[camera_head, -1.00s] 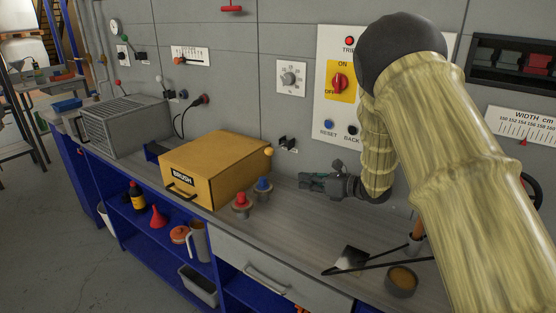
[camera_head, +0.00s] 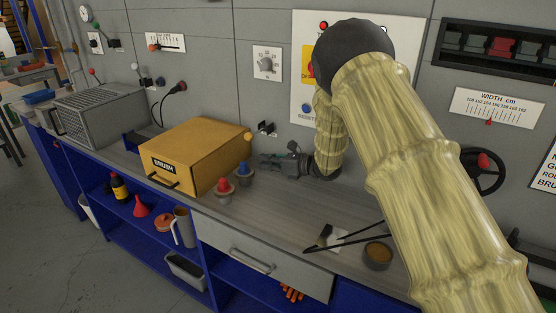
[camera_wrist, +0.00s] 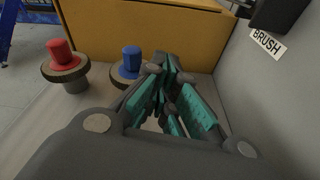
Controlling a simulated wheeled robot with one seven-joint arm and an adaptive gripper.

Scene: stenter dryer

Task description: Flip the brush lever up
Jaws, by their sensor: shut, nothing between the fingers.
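The black brush lever (camera_head: 266,128) sits on the grey wall, right of the yellow box. Its up or down position is too small to tell. In the wrist view a black part (camera_wrist: 278,14) shows at the top right above a BRUSH label (camera_wrist: 268,43) on the wall. My gripper (camera_head: 264,160) is just below the lever, apart from it, above the bench and pointing left toward the box. In the wrist view my gripper's teal-padded fingers (camera_wrist: 166,66) are closed together with nothing held.
The yellow BRUSH box (camera_head: 196,155) stands left of my gripper. A red knob (camera_head: 224,187) and a blue knob (camera_head: 244,172) stand on the bench in front of it. A bowl (camera_head: 378,254) and black rods lie at the right. A control panel (camera_head: 300,85) is partly behind my arm.

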